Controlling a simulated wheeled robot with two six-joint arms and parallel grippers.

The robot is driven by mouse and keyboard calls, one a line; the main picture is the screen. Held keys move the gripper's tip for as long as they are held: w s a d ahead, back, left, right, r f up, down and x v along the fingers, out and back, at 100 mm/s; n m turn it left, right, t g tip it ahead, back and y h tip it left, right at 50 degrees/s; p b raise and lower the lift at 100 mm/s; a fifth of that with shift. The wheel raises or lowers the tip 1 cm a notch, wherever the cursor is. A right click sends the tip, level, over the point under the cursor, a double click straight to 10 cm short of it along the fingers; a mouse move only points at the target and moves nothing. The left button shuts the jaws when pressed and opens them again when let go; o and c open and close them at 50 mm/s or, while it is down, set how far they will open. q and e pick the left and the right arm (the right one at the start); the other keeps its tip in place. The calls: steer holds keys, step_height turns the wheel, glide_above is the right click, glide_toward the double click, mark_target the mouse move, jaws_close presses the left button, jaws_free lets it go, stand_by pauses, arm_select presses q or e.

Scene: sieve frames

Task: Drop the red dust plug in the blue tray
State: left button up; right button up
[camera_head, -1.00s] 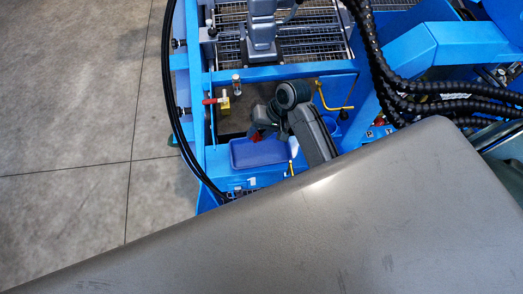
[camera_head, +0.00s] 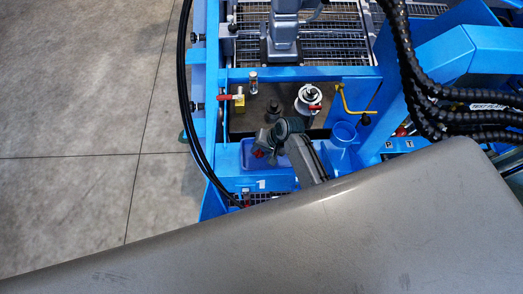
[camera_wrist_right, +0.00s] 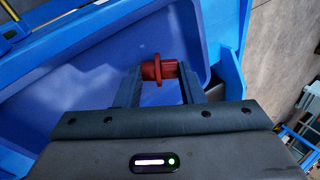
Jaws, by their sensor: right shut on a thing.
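The red dust plug (camera_wrist_right: 158,69) is held between the two fingers of my right gripper (camera_wrist_right: 160,82), which is shut on it. My left gripper is not in view.
A silver fitting with a red part (camera_head: 309,100), a brass valve with a red handle (camera_head: 238,98) and a yellow bent lever (camera_head: 352,110) stand beyond the tray. Black hoses (camera_head: 410,80) hang at the right.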

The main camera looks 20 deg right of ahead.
steer(key=shift+f, duration=0.25)
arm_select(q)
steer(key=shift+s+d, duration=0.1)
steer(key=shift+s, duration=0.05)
arm_select(e)
steer(key=shift+f, duration=0.1)
steer(key=o, duration=0.7)
steer(key=shift+c, duration=0.2)
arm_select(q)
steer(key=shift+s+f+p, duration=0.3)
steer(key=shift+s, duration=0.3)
arm_select(e)
steer(key=v, duration=1.2)
